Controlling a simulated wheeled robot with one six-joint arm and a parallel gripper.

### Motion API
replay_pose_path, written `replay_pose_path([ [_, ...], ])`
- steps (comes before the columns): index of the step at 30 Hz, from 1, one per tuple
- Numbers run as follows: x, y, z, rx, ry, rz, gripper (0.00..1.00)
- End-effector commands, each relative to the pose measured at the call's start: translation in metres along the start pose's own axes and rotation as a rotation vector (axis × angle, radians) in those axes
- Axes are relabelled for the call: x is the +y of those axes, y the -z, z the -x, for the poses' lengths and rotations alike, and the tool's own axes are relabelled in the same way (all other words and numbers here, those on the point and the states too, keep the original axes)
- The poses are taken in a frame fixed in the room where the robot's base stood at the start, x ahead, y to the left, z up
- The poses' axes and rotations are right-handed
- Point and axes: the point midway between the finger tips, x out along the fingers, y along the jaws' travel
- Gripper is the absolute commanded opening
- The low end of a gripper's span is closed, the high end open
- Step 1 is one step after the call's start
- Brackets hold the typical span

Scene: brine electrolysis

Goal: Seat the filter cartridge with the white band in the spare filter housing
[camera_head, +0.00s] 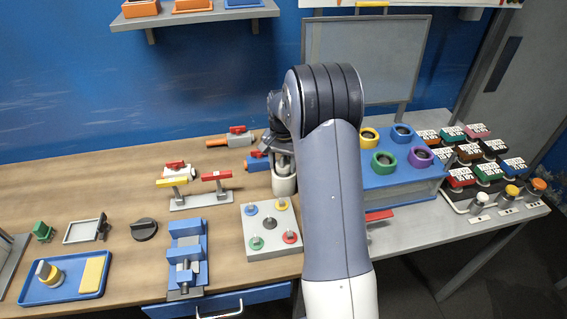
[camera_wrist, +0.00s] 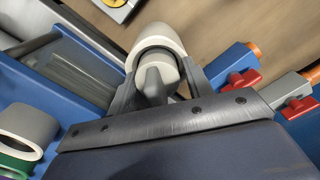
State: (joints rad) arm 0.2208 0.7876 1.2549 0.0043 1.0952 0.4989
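My gripper (camera_head: 282,162) points down near the middle of the bench, partly hidden by my arm. In the wrist view my gripper (camera_wrist: 158,88) has one finger on each side of a grey stem. It appears shut on a pale cylinder (camera_wrist: 157,40), which looks like the white-banded cartridge. The cylinder (camera_head: 284,184) shows below the fingers in the head view, roughly upright; whether its lower end touches anything is unclear. Another grey cartridge (camera_head: 45,271), with a yellow band, is in the blue tray (camera_head: 68,293). I cannot single out the spare filter housing.
A blue box (camera_head: 405,185) with coloured rings stands right of my arm. Red-handled valves (camera_head: 236,139) lie left of my gripper. A grey plate with coloured pegs (camera_head: 262,246) and a blue vise-like fixture (camera_head: 187,250) are in front. Clear bench lies at the back left.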

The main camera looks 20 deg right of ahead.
Motion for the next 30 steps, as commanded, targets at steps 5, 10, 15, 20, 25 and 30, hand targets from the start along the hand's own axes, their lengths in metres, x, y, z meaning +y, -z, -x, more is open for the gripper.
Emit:
replay_pose_path([
  [5,0.005,-0.003,0.011,-0.017,-0.014,-0.002,0.68],
  [10,0.003,-0.002,0.04,-0.01,-0.01,-0.002,0.68],
  [15,0.003,-0.002,0.067,-0.008,-0.009,-0.002,0.68],
  [20,0.003,-0.001,0.081,-0.007,-0.008,-0.002,0.68],
  [25,0.003,-0.001,0.079,-0.007,-0.008,-0.002,0.68],
  [30,0.002,-0.001,0.08,-0.006,-0.007,-0.002,0.57],
])
